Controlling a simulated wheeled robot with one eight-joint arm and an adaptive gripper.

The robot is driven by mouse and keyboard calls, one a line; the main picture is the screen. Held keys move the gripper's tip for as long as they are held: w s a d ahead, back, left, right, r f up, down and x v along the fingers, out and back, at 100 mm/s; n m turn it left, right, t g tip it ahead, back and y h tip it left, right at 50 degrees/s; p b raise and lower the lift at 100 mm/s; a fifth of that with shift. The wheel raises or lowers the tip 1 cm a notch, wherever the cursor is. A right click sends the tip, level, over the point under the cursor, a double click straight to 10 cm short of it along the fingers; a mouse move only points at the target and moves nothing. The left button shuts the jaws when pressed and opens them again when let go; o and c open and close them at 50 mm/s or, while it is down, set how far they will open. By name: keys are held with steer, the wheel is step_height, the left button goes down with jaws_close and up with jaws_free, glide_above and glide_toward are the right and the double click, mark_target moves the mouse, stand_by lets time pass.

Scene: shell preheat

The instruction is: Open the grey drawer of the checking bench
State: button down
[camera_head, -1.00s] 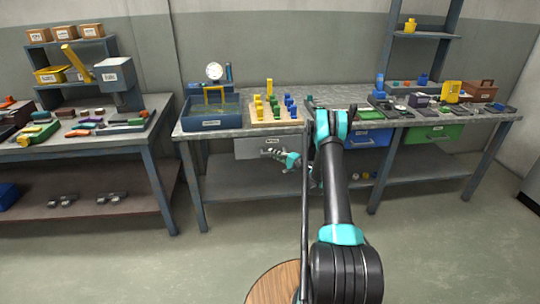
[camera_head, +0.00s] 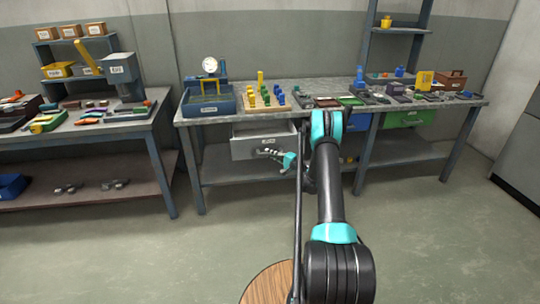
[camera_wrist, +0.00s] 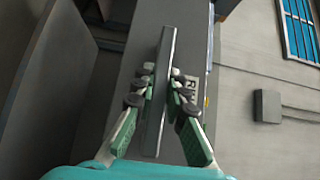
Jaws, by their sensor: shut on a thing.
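The grey drawer (camera_head: 245,147) sits under the left part of the checking bench (camera_head: 220,118). The drawer front (camera_wrist: 190,35) with a small label lies behind the handle. What lies in the drawer cannot be made out.
A blue drawer (camera_head: 354,123) and a green drawer (camera_head: 410,118) are to the right, both closed. A blue bin (camera_head: 205,104), a peg board (camera_head: 262,107) and small parts stand on the bench top. Another workbench (camera_head: 160,130) is at the left.

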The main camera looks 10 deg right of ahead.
steer(key=shift+d, duration=0.15)
steer(key=c, duration=1.5)
jaws_free()
steer(key=shift+c, duration=0.2)
steer(key=shift+s, duration=0.1)
steer(key=v, duration=1.1)
steer(key=shift+s+d, duration=0.25)
steer(key=shift+d, duration=0.05)
